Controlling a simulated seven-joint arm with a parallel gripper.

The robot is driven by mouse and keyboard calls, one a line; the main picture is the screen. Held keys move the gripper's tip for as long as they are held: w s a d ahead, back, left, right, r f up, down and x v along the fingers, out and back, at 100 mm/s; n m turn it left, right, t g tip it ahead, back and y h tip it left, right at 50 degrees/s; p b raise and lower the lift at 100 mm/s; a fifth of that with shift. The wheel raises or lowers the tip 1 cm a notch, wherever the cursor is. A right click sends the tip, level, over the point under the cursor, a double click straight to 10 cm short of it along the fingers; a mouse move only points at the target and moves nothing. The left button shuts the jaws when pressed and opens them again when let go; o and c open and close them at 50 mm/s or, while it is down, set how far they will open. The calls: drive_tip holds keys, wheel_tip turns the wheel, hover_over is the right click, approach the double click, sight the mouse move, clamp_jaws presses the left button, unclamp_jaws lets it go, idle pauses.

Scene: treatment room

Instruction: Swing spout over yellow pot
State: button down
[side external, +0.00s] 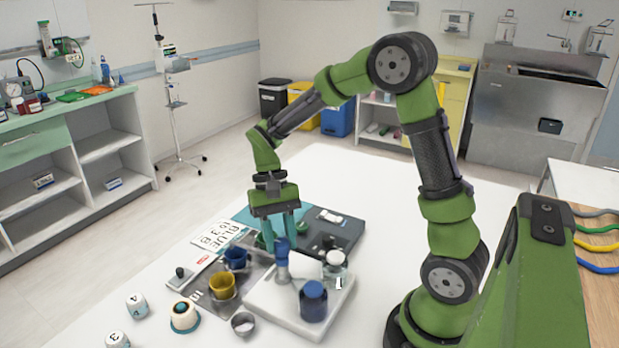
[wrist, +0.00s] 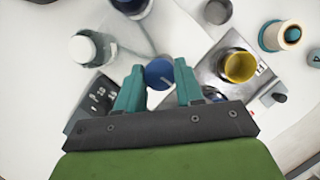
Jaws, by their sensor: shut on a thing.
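The yellow pot (side external: 222,286) stands on a dark grey plate, and it also shows in the wrist view (wrist: 240,66), right of my gripper. My gripper (side external: 284,228) points down with its teal fingers at an upright blue-topped piece (side external: 282,262) on the white base. In the wrist view, the blue round top (wrist: 159,73) sits between the fingertips of my gripper (wrist: 160,80), which is shut on it. A blue pot (side external: 235,258) stands behind the yellow one. A green pot (side external: 261,240) is partly hidden behind my gripper.
A small grey cup (side external: 243,324) and a cream-and-teal container (side external: 184,316) stand near the yellow pot. A printed card (side external: 218,236) lies beyond. The table's far right is clear.

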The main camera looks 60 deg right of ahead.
drive_tip(key=n+h, duration=0.1)
drive_tip(key=n, duration=0.2)
drive_tip(key=n+h, duration=0.1)
drive_tip(key=n, duration=0.2)
drive_tip(key=shift+w+a+n+g+h, duration=0.1)
drive_tip(key=shift+w+n+g+h, duration=0.05)
drive_tip(key=shift+n+g+h, duration=0.2)
idle(0.5)
drive_tip(key=c, duration=0.7)
unclamp_jaws()
drive_tip(key=shift+r, duration=0.1)
drive_tip(key=v, duration=1.6)
drive_tip(key=shift+w+r, duration=0.25)
